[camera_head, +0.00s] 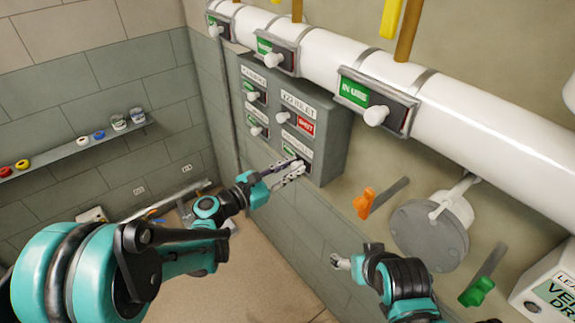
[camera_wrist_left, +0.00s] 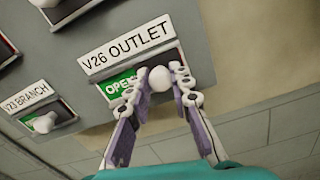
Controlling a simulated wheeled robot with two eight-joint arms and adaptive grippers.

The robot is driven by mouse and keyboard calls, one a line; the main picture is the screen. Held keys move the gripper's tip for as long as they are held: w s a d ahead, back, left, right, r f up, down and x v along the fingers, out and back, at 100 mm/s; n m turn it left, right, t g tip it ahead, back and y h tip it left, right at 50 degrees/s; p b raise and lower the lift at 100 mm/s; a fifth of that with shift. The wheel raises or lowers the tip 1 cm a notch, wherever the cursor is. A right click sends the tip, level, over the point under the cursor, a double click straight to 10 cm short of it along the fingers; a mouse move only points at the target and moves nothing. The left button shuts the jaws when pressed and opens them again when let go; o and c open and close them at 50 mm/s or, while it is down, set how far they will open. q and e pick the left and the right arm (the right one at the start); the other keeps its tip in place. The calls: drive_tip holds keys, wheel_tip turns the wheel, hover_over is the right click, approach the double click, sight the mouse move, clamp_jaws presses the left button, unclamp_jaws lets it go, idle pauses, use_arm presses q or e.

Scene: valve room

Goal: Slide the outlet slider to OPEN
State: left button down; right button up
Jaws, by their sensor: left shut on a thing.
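The outlet slider's white knob (camera_wrist_left: 160,78) sits in its slot under the V26 OUTLET label (camera_wrist_left: 127,40) in the left wrist view. A green OPEN field (camera_wrist_left: 118,87) shows to the left of the knob, its right part hidden by a finger. My left gripper (camera_wrist_left: 160,84) has one finger on each side of the knob and is shut on it. In the head view, my left gripper (camera_head: 300,165) reaches the lower right slider of the grey panel (camera_head: 338,125) and hides most of it. My right gripper (camera_head: 342,262) is low in the head view, apart from the panel, its fingers mostly hidden.
Other sliders share the panel, one showing red (camera_head: 306,125). A white pipe (camera_head: 480,130) with more sliders runs above. An orange-handled lever (camera_head: 364,203), a grey round flange (camera_head: 428,235) and a green-handled lever (camera_head: 477,292) are to the right. A shelf (camera_head: 75,148) holds small items at left.

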use_arm(q)
drive_tip(key=shift+s+d, duration=0.1)
drive_tip(key=c, duration=1.3)
unclamp_jaws()
drive_tip(key=shift+s, duration=0.1)
drive_tip(key=shift+s+a, duration=0.1)
drive_tip(key=shift+a, duration=0.25)
drive_tip(key=v, duration=1.1)
drive_tip(key=shift+s, duration=0.15)
